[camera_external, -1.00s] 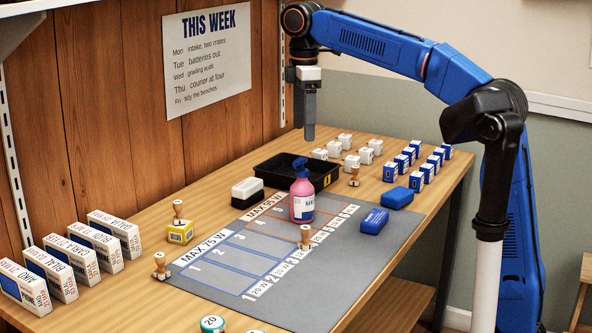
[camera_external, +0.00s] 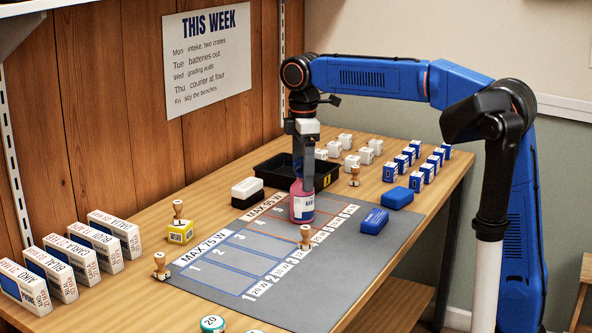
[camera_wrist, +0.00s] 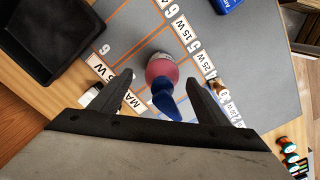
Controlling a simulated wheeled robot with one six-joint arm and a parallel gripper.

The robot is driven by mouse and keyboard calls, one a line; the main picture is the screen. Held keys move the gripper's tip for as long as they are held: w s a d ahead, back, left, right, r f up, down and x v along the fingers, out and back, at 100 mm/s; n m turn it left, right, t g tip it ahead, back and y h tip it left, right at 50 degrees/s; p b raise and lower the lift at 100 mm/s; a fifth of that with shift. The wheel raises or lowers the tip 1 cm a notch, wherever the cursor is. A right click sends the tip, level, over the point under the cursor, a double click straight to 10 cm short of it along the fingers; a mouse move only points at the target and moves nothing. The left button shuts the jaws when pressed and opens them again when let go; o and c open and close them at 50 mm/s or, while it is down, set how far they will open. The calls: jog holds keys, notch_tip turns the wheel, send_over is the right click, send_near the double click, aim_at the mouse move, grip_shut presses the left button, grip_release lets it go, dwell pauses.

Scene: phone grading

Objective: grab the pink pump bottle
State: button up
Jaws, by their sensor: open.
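The pink pump bottle (camera_external: 302,208) stands upright on the grey grading mat (camera_external: 262,282), with a white label on its front. In the outside view my gripper (camera_external: 305,180) is lowered over its top and hides the blue pump head. In the wrist view the pink bottle (camera_wrist: 160,70) and its blue pump (camera_wrist: 167,97) lie between the two spread fingers of my gripper (camera_wrist: 163,85). The fingers are open, and I see no contact with the bottle.
A black tray (camera_external: 276,170) stands just behind the bottle. Blue boxes (camera_external: 375,221) lie to its right, and a wooden stamp (camera_external: 305,237) stands in front. A white-and-black block (camera_external: 247,191) is to the left. The mat's front left is clear.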

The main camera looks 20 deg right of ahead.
aim_at(301, 190)
jog(key=shift+s+a+f, duration=0.1)
jog(key=shift+f, duration=1.05)
jog(key=shift+s+a+f, duration=0.1)
jog(key=shift+f, duration=1.05)
jog(key=shift+c, duration=0.6)
jog(key=c, duration=1.2)
